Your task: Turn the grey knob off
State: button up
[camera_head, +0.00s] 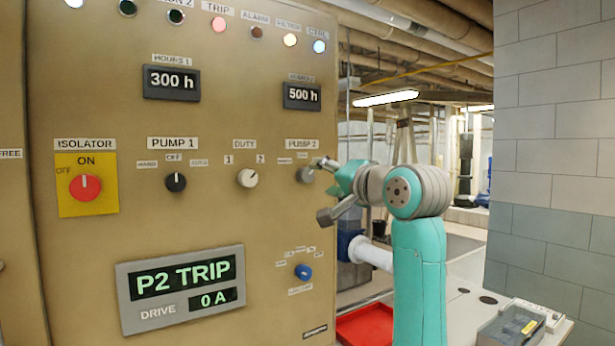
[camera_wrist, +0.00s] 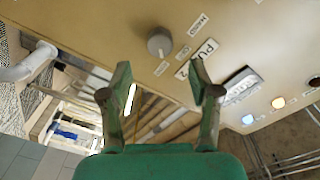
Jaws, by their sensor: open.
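My gripper (camera_head: 329,190) is open and empty, just right of the knob in the head view. In the wrist view my gripper (camera_wrist: 161,80) has its fingers spread, apart from the knob.
A cream DUTY knob (camera_head: 247,178), a black PUMP 1 knob (camera_head: 176,182) and a red isolator (camera_head: 85,187) lie to the left. A blue knob (camera_head: 303,271) is below. The display (camera_head: 183,287) reads P2 TRIP, 0 A. A block wall (camera_head: 555,150) stands at right.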

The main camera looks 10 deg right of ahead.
aim_at(309, 175)
jog(key=x, duration=0.7)
jog(key=shift+w, duration=0.15)
jog(key=c, duration=1.2)
